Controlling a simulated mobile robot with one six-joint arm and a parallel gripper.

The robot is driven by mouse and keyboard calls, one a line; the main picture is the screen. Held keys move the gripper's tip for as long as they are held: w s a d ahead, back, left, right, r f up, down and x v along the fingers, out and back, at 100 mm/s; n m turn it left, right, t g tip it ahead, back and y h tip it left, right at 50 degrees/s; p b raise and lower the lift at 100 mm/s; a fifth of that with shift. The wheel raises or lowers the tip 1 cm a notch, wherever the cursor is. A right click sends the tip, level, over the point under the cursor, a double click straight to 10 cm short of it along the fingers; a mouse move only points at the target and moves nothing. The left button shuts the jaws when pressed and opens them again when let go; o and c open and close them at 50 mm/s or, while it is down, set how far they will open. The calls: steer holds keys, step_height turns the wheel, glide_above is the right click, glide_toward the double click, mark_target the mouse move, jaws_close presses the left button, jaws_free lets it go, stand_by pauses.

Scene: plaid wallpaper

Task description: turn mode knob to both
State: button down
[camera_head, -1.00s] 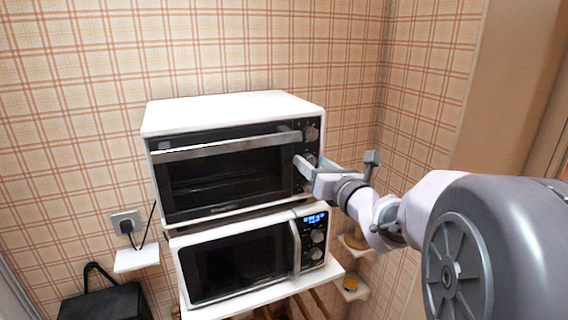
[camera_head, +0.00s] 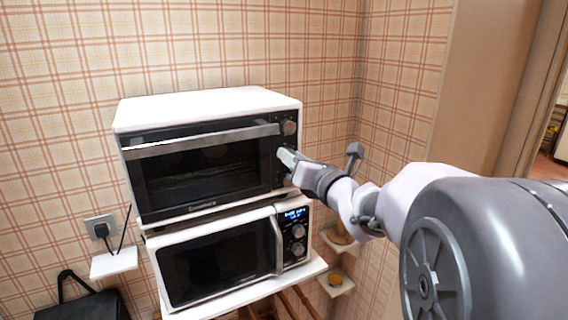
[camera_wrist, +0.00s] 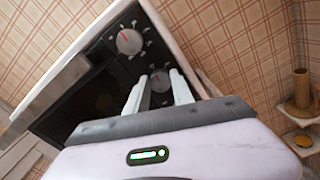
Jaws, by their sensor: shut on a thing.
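The white and black toaster oven (camera_head: 205,160) stands on top of the microwave. My gripper (camera_head: 284,157) is at the control panel on the oven's right side, shut on the middle knob (camera_wrist: 160,80). In the wrist view the two fingers of my gripper (camera_wrist: 158,88) lie on either side of this knob, which shows a red pointer mark. The upper knob (camera_wrist: 129,41) is free, with a red mark and printed symbols around it; it also shows in the head view (camera_head: 289,128). My gripper hides the lower part of the panel.
The microwave (camera_head: 215,262) with a lit blue display sits below on a white shelf (camera_head: 315,267). Small corner shelves with jars (camera_head: 337,280) are at the right. A wall socket (camera_head: 100,228) and a black box (camera_head: 85,305) are at the left.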

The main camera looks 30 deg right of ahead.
steer(key=shift+f+m+p, duration=0.15)
steer(key=shift+m+p, duration=0.35)
steer(key=shift+m, duration=7.9)
steer(key=shift+f+m+p, duration=0.1)
steer(key=shift+m+p, duration=0.4)
steer(key=shift+m, duration=7.9)
steer(key=c, duration=1.1)
jaws_free()
